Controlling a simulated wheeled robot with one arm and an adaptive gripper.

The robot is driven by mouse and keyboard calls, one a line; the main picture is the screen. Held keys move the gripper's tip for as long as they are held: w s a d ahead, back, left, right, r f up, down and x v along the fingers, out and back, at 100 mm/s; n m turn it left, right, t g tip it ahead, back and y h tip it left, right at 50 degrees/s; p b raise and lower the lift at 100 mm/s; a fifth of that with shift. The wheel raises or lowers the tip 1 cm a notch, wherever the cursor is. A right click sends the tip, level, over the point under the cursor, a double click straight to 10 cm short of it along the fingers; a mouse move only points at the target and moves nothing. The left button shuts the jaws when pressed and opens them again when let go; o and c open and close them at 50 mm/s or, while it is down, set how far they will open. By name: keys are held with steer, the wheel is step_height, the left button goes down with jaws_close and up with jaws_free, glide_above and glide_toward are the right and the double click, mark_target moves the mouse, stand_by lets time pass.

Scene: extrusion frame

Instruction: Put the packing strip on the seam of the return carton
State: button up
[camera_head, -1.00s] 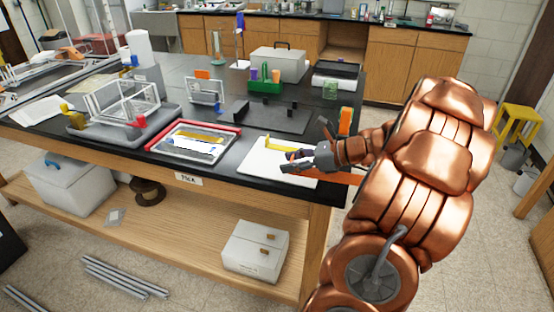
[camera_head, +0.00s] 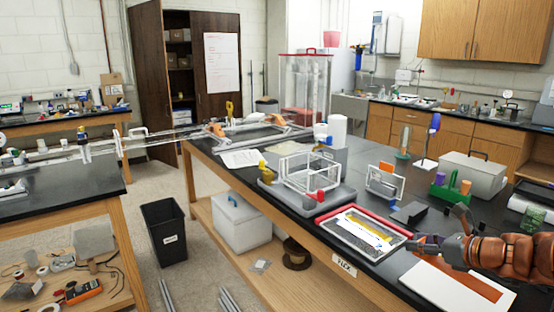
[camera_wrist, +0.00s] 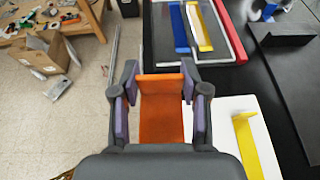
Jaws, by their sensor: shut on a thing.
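My gripper (camera_wrist: 160,95) is shut on a flat orange piece (camera_wrist: 162,118), which lies between the two fingers in the wrist view. In the head view my gripper (camera_head: 432,244) is over the near right end of the black bench, above a white board (camera_head: 425,285). The orange piece (camera_head: 472,280) shows below my wrist there. I cannot tell whether it is the packing strip. No return carton can be told for sure; an open brown cardboard box (camera_wrist: 40,52) shows at upper left.
A red-edged tray (camera_head: 345,222) with a yellow strip (camera_head: 372,232) lies beside my gripper. A wire-frame fixture (camera_head: 310,172), green holder (camera_head: 450,190) and grey case (camera_head: 472,172) stand on the bench. A black bin (camera_head: 165,232) stands on the floor; floor between the benches is partly clear.

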steer(key=w+a+r+m+h+p, duration=0.1)
steer(key=w+a+r, duration=0.2)
steer(key=w+a, duration=0.55)
steer(key=a+f+m+t+h+p, duration=0.1)
steer(key=a, duration=1.2)
steer(key=shift+w+a, duration=0.2)
steer(key=shift+w, duration=0.1)
